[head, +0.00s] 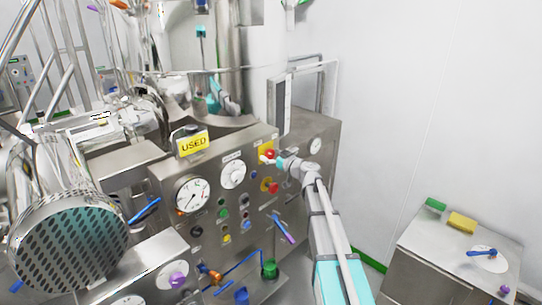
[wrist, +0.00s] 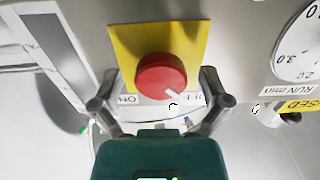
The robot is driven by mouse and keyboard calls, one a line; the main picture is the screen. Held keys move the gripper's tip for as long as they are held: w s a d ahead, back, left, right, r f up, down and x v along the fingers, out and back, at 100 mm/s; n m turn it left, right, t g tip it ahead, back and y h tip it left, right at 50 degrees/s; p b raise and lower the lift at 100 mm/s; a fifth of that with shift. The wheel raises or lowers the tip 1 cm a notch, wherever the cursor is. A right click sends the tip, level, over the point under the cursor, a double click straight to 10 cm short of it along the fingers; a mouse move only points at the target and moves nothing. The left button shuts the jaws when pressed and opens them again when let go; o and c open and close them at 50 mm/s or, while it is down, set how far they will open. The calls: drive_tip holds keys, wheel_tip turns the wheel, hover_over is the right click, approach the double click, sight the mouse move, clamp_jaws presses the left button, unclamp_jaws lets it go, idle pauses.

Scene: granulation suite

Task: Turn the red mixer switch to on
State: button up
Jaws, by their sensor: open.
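The red mixer switch (wrist: 161,72) is a round knob on a yellow plate (wrist: 188,38) in the wrist view, which shows the panel upside down. Its white mark points toward the label that reads OFF; the ON label (wrist: 128,99) is on the other side. My gripper (wrist: 160,86) is open, with one finger on each side of the knob and visible gaps to it. In the head view, the switch (head: 269,153) sits at the panel's upper right, partly hidden by my gripper (head: 272,161), which reaches it from the right.
A dial gauge (head: 192,195), a white round dial (head: 232,174) and a yellow USED sign (head: 193,143) are to the left. A steel cabinet (head: 455,255) stands at the right. Floor-side space between panel and cabinet holds my arm.

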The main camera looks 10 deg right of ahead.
drive_tip(key=c, duration=1.1)
drive_tip(key=shift+c, duration=0.2)
drive_tip(key=shift+m, duration=0.5)
drive_tip(key=m, duration=0.3)
drive_tip(key=shift+m, duration=0.4)
drive_tip(key=m, duration=0.4)
drive_tip(key=shift+m, duration=0.3)
drive_tip(key=m, duration=0.4)
drive_tip(key=shift+r, duration=0.1)
drive_tip(key=m, duration=0.4)
drive_tip(key=shift+m, duration=0.3)
